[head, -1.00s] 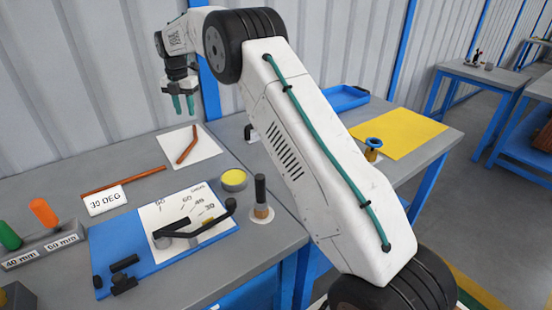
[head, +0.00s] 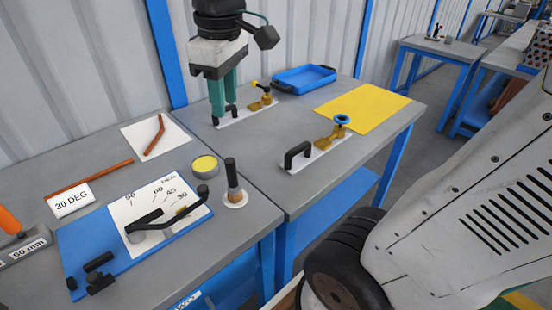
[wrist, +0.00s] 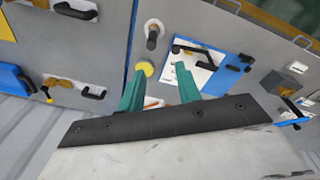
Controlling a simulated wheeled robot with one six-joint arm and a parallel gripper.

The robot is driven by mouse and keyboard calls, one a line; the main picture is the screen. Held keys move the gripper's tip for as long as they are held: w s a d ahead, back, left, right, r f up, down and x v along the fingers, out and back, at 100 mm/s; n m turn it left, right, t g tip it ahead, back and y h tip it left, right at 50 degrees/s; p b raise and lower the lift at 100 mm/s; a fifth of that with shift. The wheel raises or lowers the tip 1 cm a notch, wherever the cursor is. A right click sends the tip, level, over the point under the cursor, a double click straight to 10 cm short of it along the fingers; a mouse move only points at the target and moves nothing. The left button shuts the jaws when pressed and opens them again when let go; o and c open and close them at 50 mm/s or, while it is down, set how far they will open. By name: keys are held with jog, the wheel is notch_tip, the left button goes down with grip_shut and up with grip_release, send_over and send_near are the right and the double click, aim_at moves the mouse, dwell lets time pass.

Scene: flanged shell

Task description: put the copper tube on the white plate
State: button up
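A bent copper tube (head: 155,137) lies on a square white plate (head: 172,143) at the back of the left bench. A straight copper tube (head: 92,178) lies on the bench in front of it, behind the 30 DEG card. My gripper (head: 223,112) hangs fingers-down to the right of the square plate, near the far handled plate; its exact height is unclear. In the wrist view its teal fingers (wrist: 158,88) are apart with nothing held between them. A bit of white and copper shows low between the fingers there, mostly hidden.
The right bench holds two long white plates with black handles and brass fittings (head: 322,155), a blue tray (head: 304,79) and a yellow sheet (head: 370,107). A yellow-topped tin (head: 205,166), a brush (head: 234,182) and a blue bending board (head: 85,240) stand on the left bench.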

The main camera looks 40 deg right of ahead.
jog(key=s+f+m, duration=0.6)
jog(key=s+f, duration=0.1)
jog(key=s, duration=0.6)
jog(key=shift+d, duration=0.15)
dwell(0.3)
